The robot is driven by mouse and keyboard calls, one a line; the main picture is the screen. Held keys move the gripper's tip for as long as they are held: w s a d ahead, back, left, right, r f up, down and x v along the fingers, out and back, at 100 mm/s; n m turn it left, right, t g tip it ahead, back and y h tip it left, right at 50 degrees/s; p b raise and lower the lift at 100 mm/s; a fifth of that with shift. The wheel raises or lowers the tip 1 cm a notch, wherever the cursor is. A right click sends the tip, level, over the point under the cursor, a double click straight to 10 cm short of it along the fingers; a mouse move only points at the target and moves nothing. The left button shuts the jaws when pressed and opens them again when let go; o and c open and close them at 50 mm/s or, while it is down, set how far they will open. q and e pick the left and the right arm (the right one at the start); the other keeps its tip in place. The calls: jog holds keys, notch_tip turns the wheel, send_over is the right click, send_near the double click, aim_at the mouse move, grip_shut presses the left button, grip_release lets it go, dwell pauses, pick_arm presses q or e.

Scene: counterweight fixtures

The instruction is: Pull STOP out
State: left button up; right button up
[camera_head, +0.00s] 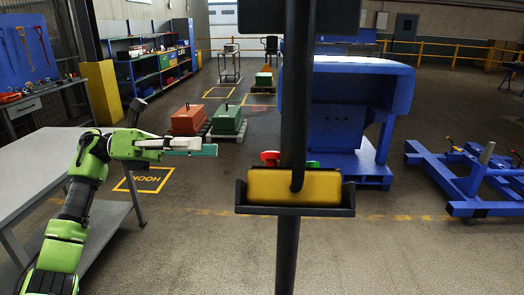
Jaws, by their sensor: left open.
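My left gripper (198,147) reaches in from the left, green and grey with teal fingertips pointing right. It is open, with nothing visible between its fingers. No STOP lettering can be read. A red rounded piece (270,157) shows just left of the dark post (297,90), above a yellow block (265,187). A small green piece (313,164) shows right of the post. The post hides the space between them. The red piece is to the right of my left gripper, apart from it in the picture. My right gripper is not in view.
The yellow block lies in a black tray (295,211) at the post. A grey table (30,165) stands at left. A large blue machine (345,105) and blue frame (480,185) stand at right. Orange (188,121) and green (228,121) weights sit behind. The front floor is clear.

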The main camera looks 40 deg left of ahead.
aim_at(262, 157)
pick_arm(q)
jog(key=shift+m+g+y, duration=0.3)
jog(key=shift+m+g, duration=0.2)
jog(key=shift+m, duration=0.2)
jog(key=p+x, duration=0.1)
jog(key=x, duration=0.3)
jog(key=s+p+x, duration=0.1)
jog(key=p+x, duration=0.1)
jog(key=x, duration=0.2)
jog(key=p+x, duration=0.2)
jog(key=x, duration=0.2)
jog(key=shift+s+d+r, duration=0.25)
jog(key=shift+d+r, duration=0.15)
jog(key=shift+d, duration=0.1)
jog(key=shift+w+d+f+p, duration=0.15)
jog(key=shift+w+d+p, duration=0.2)
jog(key=shift+d, duration=0.3)
jog(key=shift+s, duration=0.1)
grip_shut()
jog(key=shift+w+a+r+b, duration=0.3)
jog(key=shift+w+r+b, duration=0.15)
jog(key=shift+r+b, duration=0.15)
jog(key=shift+r, duration=0.25)
